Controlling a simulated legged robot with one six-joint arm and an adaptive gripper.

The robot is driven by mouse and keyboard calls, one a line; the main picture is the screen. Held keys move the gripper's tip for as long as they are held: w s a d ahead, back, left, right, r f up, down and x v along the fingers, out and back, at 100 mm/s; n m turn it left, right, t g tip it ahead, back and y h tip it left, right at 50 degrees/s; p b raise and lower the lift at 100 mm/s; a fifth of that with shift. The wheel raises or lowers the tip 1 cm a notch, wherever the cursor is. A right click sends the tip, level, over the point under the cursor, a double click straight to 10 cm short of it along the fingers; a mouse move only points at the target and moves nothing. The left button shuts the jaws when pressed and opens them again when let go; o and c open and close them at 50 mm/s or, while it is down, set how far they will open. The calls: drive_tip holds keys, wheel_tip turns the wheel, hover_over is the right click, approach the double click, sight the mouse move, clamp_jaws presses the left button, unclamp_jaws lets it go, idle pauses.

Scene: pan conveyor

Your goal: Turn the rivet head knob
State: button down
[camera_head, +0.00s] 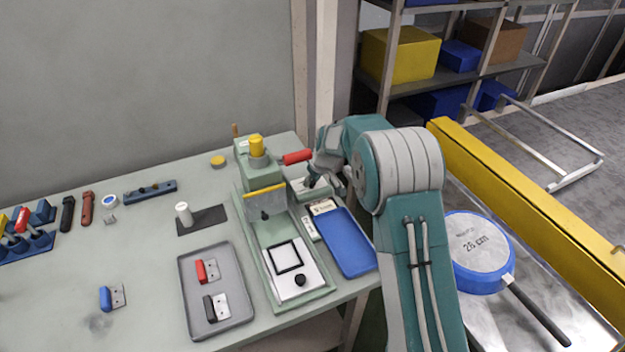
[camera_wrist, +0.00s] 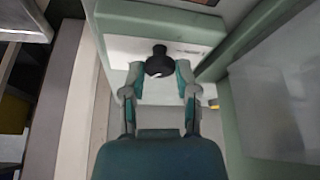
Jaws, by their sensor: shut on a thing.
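The black round knob (camera_wrist: 159,66) sits on the white face of a green box (camera_wrist: 125,18) in the wrist view. My gripper (camera_wrist: 161,72) has one finger on each side of this knob and is shut on it. In the head view my gripper (camera_head: 322,180) is beside the small green box (camera_head: 309,194), to the right of the green press (camera_head: 258,172); the knob there is hidden or too small to tell. The press has a yellow cap (camera_head: 256,146) and a red handle (camera_head: 297,157). Another black knob (camera_head: 300,280) is on the press's white front plate.
A blue tray (camera_head: 347,248) lies right of the press. A grey tray (camera_head: 236,322) with red and black handles is to its left. Several tools lie on the left of the table. A blue pan (camera_head: 481,256) lies on the conveyor beside a yellow rail (camera_head: 530,190).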

drive_tip(key=shift+f, duration=0.15)
drive_tip(key=shift+c, duration=1.9)
unclamp_jaws()
drive_tip(key=shift+r, duration=0.2)
drive_tip(key=v, duration=1.1)
drive_tip(key=shift+s+r, duration=0.2)
drive_tip(key=shift+r, duration=0.05)
